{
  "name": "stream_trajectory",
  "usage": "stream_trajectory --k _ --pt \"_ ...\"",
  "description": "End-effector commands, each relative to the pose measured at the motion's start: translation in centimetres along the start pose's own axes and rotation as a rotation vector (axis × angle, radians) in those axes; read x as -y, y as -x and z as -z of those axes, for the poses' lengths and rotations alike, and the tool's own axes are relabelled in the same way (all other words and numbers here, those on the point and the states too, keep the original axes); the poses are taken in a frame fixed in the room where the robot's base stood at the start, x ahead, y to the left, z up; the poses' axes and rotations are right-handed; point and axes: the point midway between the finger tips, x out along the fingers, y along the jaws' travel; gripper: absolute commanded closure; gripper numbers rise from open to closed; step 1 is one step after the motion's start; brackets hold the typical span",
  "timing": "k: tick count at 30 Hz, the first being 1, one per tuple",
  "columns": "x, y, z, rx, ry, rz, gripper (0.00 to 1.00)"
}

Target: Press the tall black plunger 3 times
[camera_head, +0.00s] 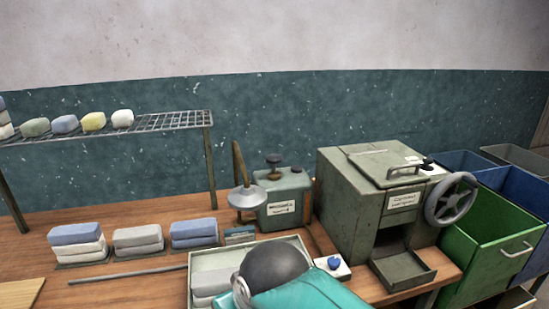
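A dark plunger with a round flat knob (273,159) stands on top of a small green tank (290,197) with a white label, on the wooden bench. The knob stands up above the tank on a short stem. A smaller dark cap (297,169) sits to its right on the same tank. Nothing touches the plunger. A teal and dark rounded part of my own body fills the bottom middle. My gripper's fingers do not show, so I cannot see whether they are open or shut.
A green box machine (361,205) with a handwheel (452,199) stands to the right. Stacked bars (195,231) and a pale tray (204,262) lie in front. A blue knob (334,263) sits near the bench edge.

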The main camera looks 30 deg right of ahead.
Motion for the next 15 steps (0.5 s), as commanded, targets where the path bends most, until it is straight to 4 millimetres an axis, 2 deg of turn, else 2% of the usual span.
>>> stream_trajectory --k 1,4,5,15 --pt "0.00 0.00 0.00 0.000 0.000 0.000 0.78" --pt "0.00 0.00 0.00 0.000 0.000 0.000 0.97" --pt "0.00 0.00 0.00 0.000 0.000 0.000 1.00" --pt "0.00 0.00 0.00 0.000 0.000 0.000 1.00"
